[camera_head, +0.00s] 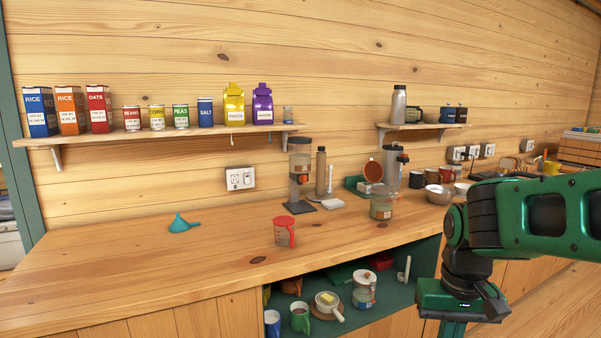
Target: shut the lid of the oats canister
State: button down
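A clear canister with an orange-brown label (381,208) stands on the wooden counter, right of the middle. I take it to be the oats canister, but its label is too small to read. Its round orange-brown lid (373,171) stands tipped up above the back of the rim, so the canister is open. The hinge is too small to make out. My gripper (490,303) is low at the right, in front of the counter and well apart from the canister. Its fingers are too unclear to show whether they are open or shut.
Close behind the canister are a green box (354,183) and a clear dispenser (391,170). The front left counter is clear.

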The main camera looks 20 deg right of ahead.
aim_at(373, 172)
jog(key=u, duration=0.1)
jog(key=i, duration=1.15)
jog(key=z, duration=0.15)
